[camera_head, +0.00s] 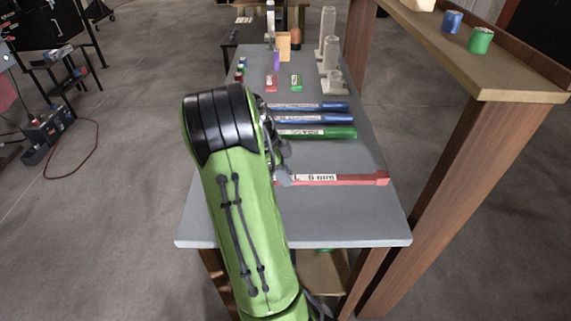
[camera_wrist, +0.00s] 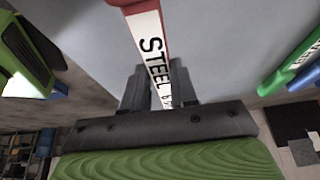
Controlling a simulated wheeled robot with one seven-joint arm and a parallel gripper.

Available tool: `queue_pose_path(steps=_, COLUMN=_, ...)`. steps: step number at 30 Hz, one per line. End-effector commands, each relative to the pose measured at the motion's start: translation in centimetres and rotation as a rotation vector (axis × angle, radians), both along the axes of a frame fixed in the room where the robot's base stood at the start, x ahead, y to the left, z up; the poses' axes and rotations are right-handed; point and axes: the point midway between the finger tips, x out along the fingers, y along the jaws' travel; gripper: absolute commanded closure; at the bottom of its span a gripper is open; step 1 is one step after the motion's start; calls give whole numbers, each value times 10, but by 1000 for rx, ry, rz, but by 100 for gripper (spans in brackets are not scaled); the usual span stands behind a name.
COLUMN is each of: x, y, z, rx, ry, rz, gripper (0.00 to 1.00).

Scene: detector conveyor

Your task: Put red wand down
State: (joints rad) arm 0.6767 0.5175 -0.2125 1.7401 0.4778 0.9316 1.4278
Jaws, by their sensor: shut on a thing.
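My gripper (camera_wrist: 158,92) is shut on the wand. In the head view the gripper (camera_head: 283,178) is mostly hidden by the arm.
The grey table (camera_head: 340,226) has clear room around the wand. Beyond it lie a green wand (camera_head: 316,133) and blue wands (camera_head: 312,119). Small red and green blocks and grey cylinders (camera_head: 328,50) stand farther back. A raised wooden shelf (camera_head: 520,82) flanks the right side.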

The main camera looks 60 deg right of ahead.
Motion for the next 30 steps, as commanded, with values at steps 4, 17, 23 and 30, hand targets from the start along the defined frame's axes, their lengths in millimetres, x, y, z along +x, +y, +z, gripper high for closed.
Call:
queue_pose_path(steps=4, x=-1, y=1, z=-35, rx=4, ry=3, rz=1, gripper=100)
queue_pose_path(steps=17, x=0, y=0, z=-52, rx=2, ry=0, rz=4, gripper=100)
queue_pose_path(steps=23, x=0, y=0, z=-52, rx=2, ry=0, rz=5, gripper=47)
queue_pose_path(steps=30, x=0, y=0, z=-51, rx=2, ry=0, rz=5, gripper=47)
